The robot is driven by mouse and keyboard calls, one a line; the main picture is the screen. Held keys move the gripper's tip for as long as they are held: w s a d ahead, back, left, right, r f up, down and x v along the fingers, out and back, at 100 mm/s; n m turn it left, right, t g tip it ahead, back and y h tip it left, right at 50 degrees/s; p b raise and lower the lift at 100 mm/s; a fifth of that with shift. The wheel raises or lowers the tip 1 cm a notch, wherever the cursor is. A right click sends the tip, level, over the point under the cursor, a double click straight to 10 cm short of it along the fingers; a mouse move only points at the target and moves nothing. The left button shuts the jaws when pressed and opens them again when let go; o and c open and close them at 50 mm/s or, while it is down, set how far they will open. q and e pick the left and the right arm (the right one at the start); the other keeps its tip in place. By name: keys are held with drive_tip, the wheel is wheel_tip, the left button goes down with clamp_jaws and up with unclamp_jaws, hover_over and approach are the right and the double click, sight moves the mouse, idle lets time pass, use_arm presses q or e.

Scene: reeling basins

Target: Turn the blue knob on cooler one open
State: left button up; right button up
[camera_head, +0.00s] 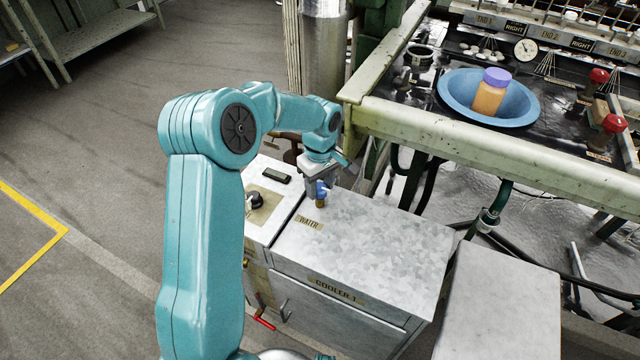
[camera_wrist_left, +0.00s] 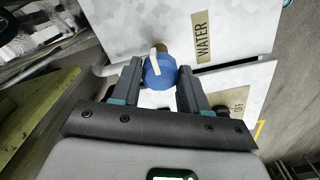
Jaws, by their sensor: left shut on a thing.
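The blue knob (camera_head: 320,188) stands on a short brass stem on top of the grey metal cooler (camera_head: 370,255), whose front label reads COOLER 1. A WATER label (camera_head: 309,223) is beside the knob. My left gripper (camera_head: 321,184) reaches down over the knob and is shut on it. In the left wrist view the blue knob (camera_wrist_left: 160,72), with a white pointer bar across it, sits between the two fingers of the left gripper (camera_wrist_left: 161,84). The fingers hide part of the knob's sides. My right gripper is in neither view.
A black knob (camera_head: 255,200) and a small dark display (camera_head: 277,175) sit on the panel left of the knob. A green frame rail (camera_head: 480,150) borders the basin bench behind, which holds a blue bowl (camera_head: 452,88) with an orange jar (camera_head: 489,97). Dark hoses hang right of the cooler.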

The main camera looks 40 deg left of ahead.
sight(319, 187)
use_arm(q)
drive_tip(key=o, duration=1.1)
drive_tip(key=shift+c, duration=0.2)
wheel_tip(319, 187, up, 16)
drive_tip(key=p, duration=0.3)
drive_tip(key=shift+r, duration=0.2)
